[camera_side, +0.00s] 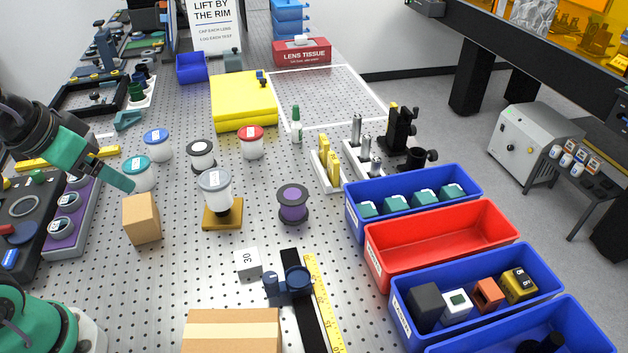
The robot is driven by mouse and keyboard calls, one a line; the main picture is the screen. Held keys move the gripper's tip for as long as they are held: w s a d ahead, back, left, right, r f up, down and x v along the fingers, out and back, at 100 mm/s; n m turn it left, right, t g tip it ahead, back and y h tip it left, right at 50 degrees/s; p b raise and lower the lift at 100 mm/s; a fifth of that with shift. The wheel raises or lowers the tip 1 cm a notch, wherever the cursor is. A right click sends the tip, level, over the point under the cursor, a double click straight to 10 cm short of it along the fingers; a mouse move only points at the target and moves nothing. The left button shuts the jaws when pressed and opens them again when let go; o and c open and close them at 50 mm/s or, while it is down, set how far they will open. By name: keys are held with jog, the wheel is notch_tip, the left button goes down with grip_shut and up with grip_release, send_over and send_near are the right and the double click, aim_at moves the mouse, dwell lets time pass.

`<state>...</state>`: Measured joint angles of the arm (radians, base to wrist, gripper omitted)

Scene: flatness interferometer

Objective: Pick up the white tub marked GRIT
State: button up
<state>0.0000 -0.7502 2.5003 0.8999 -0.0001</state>
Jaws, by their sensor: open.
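Several white tubs with coloured lids stand on the perforated table: one with a blue lid (158,145), one with a teal lid (138,173), one with a red lid (252,142). A pale tub with a grey lid (215,190) stands on a brown-yellow base. The lid labels are too small to read, so I cannot tell which is marked GRIT. My gripper (124,183), teal, is open and reaches in from the left. Its visible fingertip is close to the left of the teal-lidded tub; I cannot tell whether they touch. It holds nothing visible.
A cardboard-coloured block (141,219) stands just in front of the teal-lidded tub. A yellow case (243,98) lies behind. Blue and red bins (440,240) line the right.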

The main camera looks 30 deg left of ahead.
jog(key=shift+c, duration=0.2)
jog(key=w+r+g, duration=0.1)
jog(key=w+r, duration=0.5)
jog(key=w, duration=0.6)
jog(key=m+g, duration=0.1)
jog(key=g, duration=0.4)
send_over(252, 132)
notch_tip(252, 132, down, 20)
jog(key=shift+s+r, duration=0.15)
jog(key=shift+r, duration=0.05)
jog(key=shift+w+f, duration=0.2)
jog(key=shift+f, duration=0.4)
jog(key=shift+f, duration=0.1)
